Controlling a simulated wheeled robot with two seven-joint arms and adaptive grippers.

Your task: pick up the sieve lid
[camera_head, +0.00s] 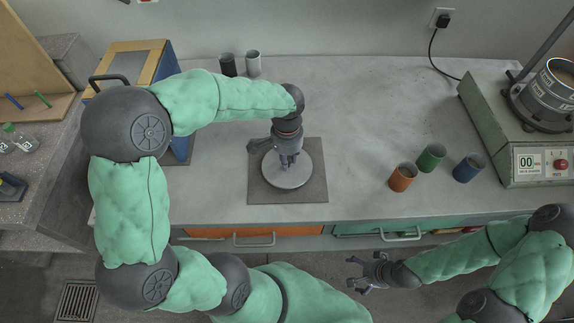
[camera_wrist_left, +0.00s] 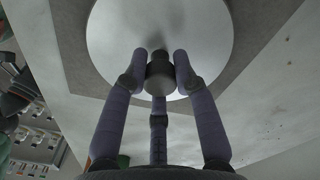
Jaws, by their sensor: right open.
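The sieve lid is a pale round metal disc (camera_head: 296,178) lying on a dark grey square mat (camera_head: 258,192) on the bench. In the left wrist view the lid (camera_wrist_left: 112,30) fills the top, with a dark upright knob (camera_wrist_left: 160,78) at its middle. My left gripper (camera_head: 288,160) points down over the lid. In the left wrist view its three fingers (camera_wrist_left: 160,72) stand around the knob; whether they press on it is unclear. My right gripper (camera_head: 362,273) is open and empty in front of the bench, away from the lid.
Orange (camera_head: 402,178), green (camera_head: 431,158) and blue (camera_head: 467,168) cups stand right of the mat. A dark cup (camera_head: 228,65) and a white cup (camera_head: 253,63) stand at the back. A sieve shaker (camera_head: 520,130) occupies the right end. The bench between is clear.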

